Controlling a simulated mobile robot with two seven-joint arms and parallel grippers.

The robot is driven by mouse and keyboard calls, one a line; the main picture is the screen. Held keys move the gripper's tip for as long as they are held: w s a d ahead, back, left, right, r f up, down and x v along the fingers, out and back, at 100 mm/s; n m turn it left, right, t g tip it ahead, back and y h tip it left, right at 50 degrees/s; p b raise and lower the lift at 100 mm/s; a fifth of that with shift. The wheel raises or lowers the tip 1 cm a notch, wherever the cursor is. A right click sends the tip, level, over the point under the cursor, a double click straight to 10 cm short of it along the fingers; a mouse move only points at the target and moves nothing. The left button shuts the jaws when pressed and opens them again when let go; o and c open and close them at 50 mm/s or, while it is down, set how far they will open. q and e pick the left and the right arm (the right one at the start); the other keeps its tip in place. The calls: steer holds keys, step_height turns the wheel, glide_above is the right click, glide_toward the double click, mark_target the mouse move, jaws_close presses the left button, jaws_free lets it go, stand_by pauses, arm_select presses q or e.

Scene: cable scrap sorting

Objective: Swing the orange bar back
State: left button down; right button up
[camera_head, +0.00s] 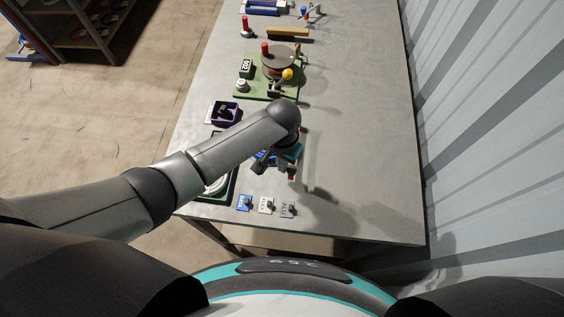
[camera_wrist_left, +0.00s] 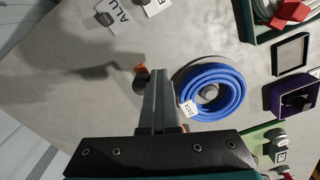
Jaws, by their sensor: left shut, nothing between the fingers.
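My left gripper (camera_wrist_left: 156,78) is shut and empty, its fingers reaching low over the table in the left wrist view. A small orange piece (camera_wrist_left: 139,68) with a dark round part shows just left of the fingertips; it looks like an end of the orange bar. Another bit of orange shows beside the fingers, and the fingers hide what lies between. I cannot tell whether the fingers touch it. In the head view my left gripper (camera_head: 290,172) is seen from above, with a little orange-red at its tip. My right gripper is not in view.
A blue cable coil (camera_wrist_left: 213,92) with a tag lies right of the fingers. Blue, white and grey labels (camera_head: 266,206) stand near the table's front edge. A purple bin (camera_head: 237,113) and a green board (camera_head: 251,90) lie farther back. The table's right side (camera_head: 365,150) is clear.

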arm_select(q)
steer(key=shift+a+r+p, duration=0.15)
steer(key=shift+a+p, duration=0.15)
steer(key=shift+p, duration=0.1)
steer(key=shift+a+r+p, duration=0.1)
steer(key=shift+r+p, duration=1.6)
steer(key=shift+r, duration=1.15)
